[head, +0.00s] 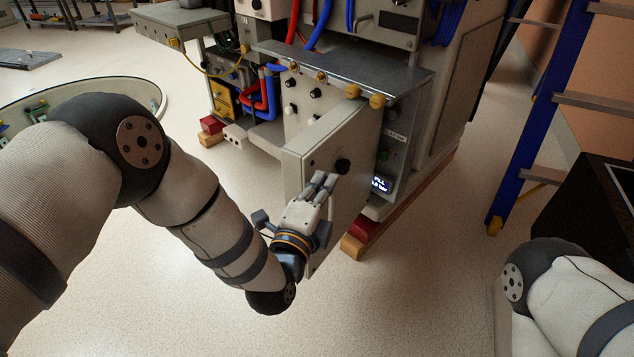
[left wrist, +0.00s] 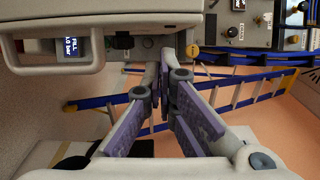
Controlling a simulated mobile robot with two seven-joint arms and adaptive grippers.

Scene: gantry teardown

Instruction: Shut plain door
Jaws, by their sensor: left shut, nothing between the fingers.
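The plain door (head: 360,130) is a pale grey panel low on the grey machine cabinet. It stands out from the cabinet front, ajar, with a black round knob (head: 342,166) on its face. My left gripper (head: 328,178) is shut and empty, its fingertips close to the door face just below the knob; I cannot tell whether they touch. In the left wrist view the closed fingers (left wrist: 166,52) point toward a pale grey panel edge across the top. My right gripper is out of view; only my right arm shows at lower right.
A lit display (head: 381,184) sits right of the door, with yellow knobs (head: 377,101) above. A blue ladder (head: 540,120) stands at right beside a dark cabinet (head: 605,200). Wooden blocks (head: 352,246) lie under the machine. The floor in front is clear.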

